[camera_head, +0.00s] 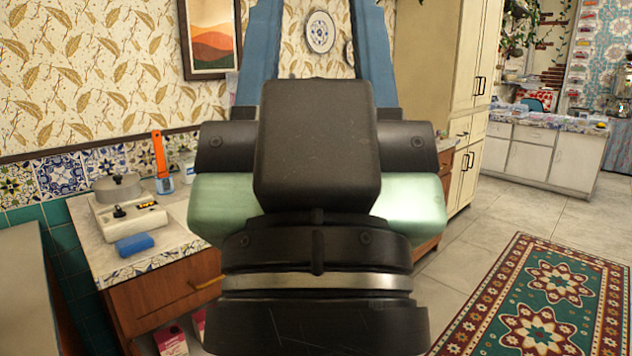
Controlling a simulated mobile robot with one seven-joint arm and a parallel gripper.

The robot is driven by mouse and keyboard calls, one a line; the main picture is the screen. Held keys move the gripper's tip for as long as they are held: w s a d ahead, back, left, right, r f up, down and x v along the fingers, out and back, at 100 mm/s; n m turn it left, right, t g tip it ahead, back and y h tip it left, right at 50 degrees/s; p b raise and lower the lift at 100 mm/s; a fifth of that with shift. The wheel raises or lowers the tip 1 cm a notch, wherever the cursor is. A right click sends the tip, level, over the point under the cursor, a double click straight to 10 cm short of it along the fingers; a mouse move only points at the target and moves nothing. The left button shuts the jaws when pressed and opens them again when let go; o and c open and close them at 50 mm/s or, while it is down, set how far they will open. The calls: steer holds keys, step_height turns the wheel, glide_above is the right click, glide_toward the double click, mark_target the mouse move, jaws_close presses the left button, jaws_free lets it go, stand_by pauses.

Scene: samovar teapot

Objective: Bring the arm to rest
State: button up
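My gripper (317,50) fills the middle of the view, with its dark wrist at the bottom and its two blue fingers running up out of the top edge. The fingers stand apart where they show, with wall visible between them. Their tips are cut off, so I cannot see whether they meet or hold anything. A black block and a pale green bar sit on the wrist. The gripper appears in front of the counter and hides part of the room behind it.
A counter (118,262) at the left bears a lidded pot (118,188), a blue sponge (135,245) and an orange-handled utensil (159,155). Cream cabinets (465,110) stand behind at right. A patterned rug (540,300) lies on open floor at right.

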step_height(320, 180, up, 22)
steer(key=p, duration=1.9)
steer(key=shift+p, duration=0.35)
